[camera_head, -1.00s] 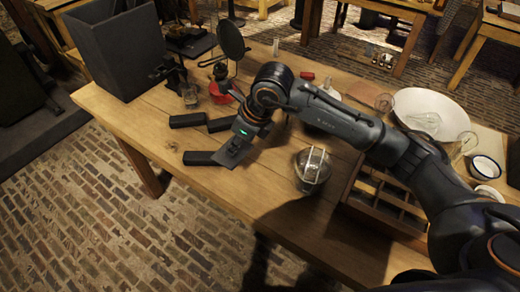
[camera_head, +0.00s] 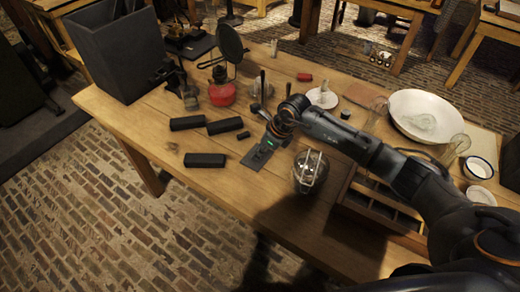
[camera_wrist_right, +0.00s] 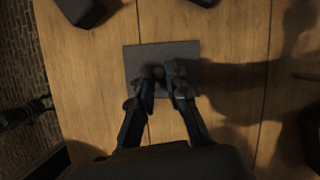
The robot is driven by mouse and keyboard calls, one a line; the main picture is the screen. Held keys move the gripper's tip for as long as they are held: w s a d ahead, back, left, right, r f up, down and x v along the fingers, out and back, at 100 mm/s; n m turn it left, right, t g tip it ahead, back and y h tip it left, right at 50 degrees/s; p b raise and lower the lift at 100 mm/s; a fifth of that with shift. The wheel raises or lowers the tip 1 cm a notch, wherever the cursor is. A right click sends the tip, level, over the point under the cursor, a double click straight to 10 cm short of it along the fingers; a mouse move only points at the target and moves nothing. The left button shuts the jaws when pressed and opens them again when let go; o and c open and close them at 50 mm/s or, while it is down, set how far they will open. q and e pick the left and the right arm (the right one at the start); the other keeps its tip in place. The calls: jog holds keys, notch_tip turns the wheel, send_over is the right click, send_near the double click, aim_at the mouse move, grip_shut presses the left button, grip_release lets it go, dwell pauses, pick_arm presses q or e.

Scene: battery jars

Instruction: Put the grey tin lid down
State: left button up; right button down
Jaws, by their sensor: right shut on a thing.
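The grey tin lid (camera_head: 256,161) is a flat dark grey square at the middle of the wooden table in the head view. In the right wrist view the lid (camera_wrist_right: 137,56) is seen from above, with a small dark round knob at its centre. My right gripper (camera_wrist_right: 160,82) is shut on that knob, one finger on each side; in the head view the gripper (camera_head: 272,138) is over the lid. The lid looks level and low over the tabletop; I cannot tell whether it touches the wood. My left gripper is not in view.
A glass jar (camera_head: 309,171) stands close right of the lid. Dark blocks (camera_head: 205,160) lie to its left. A wooden divided tray (camera_head: 360,205) is farther right, and a red burner (camera_head: 221,94) stands behind. Bare wood lies in front of the lid.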

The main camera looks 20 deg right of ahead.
jog(key=shift+f, duration=0.1)
jog(key=c, duration=1.3)
grip_release()
jog(key=shift+r, duration=0.3)
jog(key=b+v, duration=0.1)
jog(key=v, duration=1)
jog(key=shift+s+d+r, duration=0.15)
jog(key=shift+s+r, duration=0.05)
jog(key=shift+r, duration=0.1)
